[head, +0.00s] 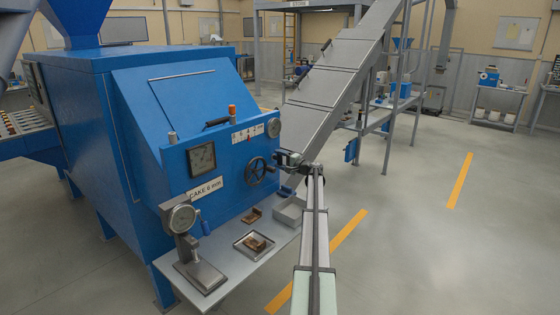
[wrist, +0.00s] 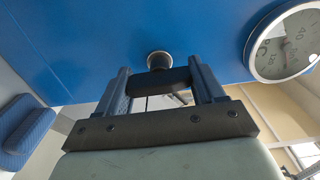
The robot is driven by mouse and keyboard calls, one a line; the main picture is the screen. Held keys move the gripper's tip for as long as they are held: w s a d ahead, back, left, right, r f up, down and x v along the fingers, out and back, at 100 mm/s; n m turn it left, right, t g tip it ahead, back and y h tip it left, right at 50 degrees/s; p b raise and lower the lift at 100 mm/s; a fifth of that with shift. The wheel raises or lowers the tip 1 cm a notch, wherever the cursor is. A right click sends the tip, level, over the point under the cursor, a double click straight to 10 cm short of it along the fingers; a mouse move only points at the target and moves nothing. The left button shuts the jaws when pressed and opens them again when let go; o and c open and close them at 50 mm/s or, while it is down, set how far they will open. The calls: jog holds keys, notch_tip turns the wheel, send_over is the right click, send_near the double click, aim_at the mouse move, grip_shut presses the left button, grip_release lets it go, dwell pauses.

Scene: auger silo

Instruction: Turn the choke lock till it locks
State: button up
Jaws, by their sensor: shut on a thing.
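The choke lock shows in the wrist view as a dark crossbar (wrist: 160,82) on a round metal hub (wrist: 159,60), standing out from the blue machine front. My gripper (wrist: 164,88) has one finger at each end of the bar and is shut on it. In the head view my gripper (head: 283,157) is at the right edge of the machine front, just right of the black handwheel (head: 257,170). There the lock is hidden by my gripper. Whether it is locked cannot be told.
A round dial (wrist: 285,42) is close by at the upper right in the wrist view. A blue ribbed piece (wrist: 25,130) is at its left. Below the machine (head: 130,130), a grey shelf (head: 228,262) carries a dial gauge stand (head: 185,245) and a tray (head: 253,243).

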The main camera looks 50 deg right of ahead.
jog(key=shift+d+r+m, duration=0.2)
jog(key=shift+d+m, duration=0.1)
jog(key=shift+d, duration=0.15)
jog(key=o, duration=0.9)
jog(key=shift+o, duration=0.7)
jog(key=shift+a+f, duration=0.15)
jog(key=s, duration=1.4)
